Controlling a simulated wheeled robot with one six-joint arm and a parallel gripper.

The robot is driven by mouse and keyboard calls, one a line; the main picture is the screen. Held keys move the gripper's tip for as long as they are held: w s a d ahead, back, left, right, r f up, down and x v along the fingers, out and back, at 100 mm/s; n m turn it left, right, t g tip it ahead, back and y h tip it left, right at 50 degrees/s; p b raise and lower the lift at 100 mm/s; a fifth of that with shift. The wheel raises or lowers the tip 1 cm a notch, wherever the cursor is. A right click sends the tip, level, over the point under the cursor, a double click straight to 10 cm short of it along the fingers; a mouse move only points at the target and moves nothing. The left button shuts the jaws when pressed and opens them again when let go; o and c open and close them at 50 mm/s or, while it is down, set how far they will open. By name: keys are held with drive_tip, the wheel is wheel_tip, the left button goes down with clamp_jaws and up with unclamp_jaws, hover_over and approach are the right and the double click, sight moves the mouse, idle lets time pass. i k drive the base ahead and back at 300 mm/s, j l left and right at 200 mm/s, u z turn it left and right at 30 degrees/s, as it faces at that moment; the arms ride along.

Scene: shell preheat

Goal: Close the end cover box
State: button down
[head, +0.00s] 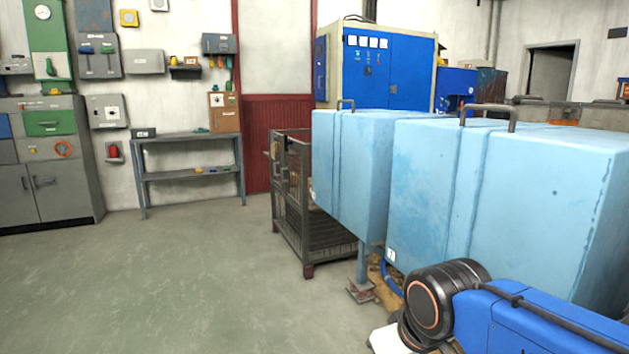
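Two large light blue metal boxes stand side by side on the right. The larger right blue box (500,200) also has a dark bar handle (490,110) on top and a similar seam. Both look shut from here; I cannot tell which is the end cover box. Part of my arm, with a black joint and blue link, covers the lower right in front of the right box. My gripper is not in view.
A dark metal cage crate (302,190) stands beside the left box. A grey shelf table (190,175), a wooden box (224,113) and grey cabinets (48,165) line the back wall. A blue control cabinet (385,65) stands behind the boxes. The floor at left is clear.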

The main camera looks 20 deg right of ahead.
sight(353, 151)
drive_tip(key=i+l, duration=0.15)
drive_tip(key=i, duration=0.4)
drive_tip(key=i+l, duration=0.1)
drive_tip(key=i, duration=0.5)
drive_tip(key=u, duration=0.05)
